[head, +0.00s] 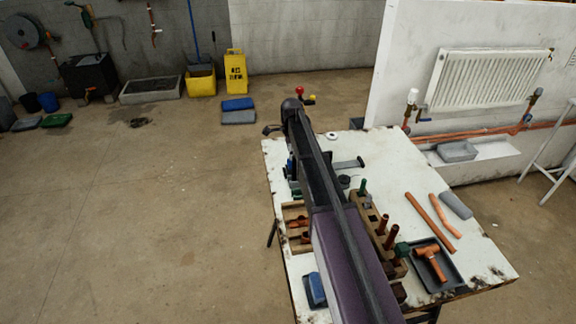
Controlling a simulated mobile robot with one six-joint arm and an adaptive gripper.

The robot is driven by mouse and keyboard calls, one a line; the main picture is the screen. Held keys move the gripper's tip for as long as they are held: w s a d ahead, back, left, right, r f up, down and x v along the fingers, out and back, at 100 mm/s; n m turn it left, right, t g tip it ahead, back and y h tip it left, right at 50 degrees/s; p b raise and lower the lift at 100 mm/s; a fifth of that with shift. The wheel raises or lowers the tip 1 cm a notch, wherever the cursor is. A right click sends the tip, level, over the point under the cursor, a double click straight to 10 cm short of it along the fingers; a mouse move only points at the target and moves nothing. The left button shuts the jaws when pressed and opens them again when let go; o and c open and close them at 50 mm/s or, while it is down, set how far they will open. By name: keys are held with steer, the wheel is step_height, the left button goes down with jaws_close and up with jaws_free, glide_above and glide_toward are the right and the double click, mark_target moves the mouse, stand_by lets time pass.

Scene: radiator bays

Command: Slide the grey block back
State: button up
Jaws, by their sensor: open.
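A grey block (455,205) lies flat near the right edge of the white-topped workbench (400,170), beside two copper-coloured pipes. A second grey, box-like piece (457,150) sits on the white ledge under the radiator. I cannot tell from the picture which of the two the task means. My dark arm stretches from the bottom edge up across the left part of the bench to its far end. I cannot make out my gripper's fingers. My arm covers part of the bench and what lies under it. Nothing of mine is seen touching either grey piece.
A dark tray (460,262) holds a copper fitting. A wooden rack (365,205) with upright tools stands beside my arm. The white radiator (490,80) hangs on the right wall above pipes with valves. A white stand (550,165) is at far right. Floor on the left is open.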

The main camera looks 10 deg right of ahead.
steer(key=shift+f+b, duration=2)
steer(key=shift+f, duration=0.3)
jaws_close()
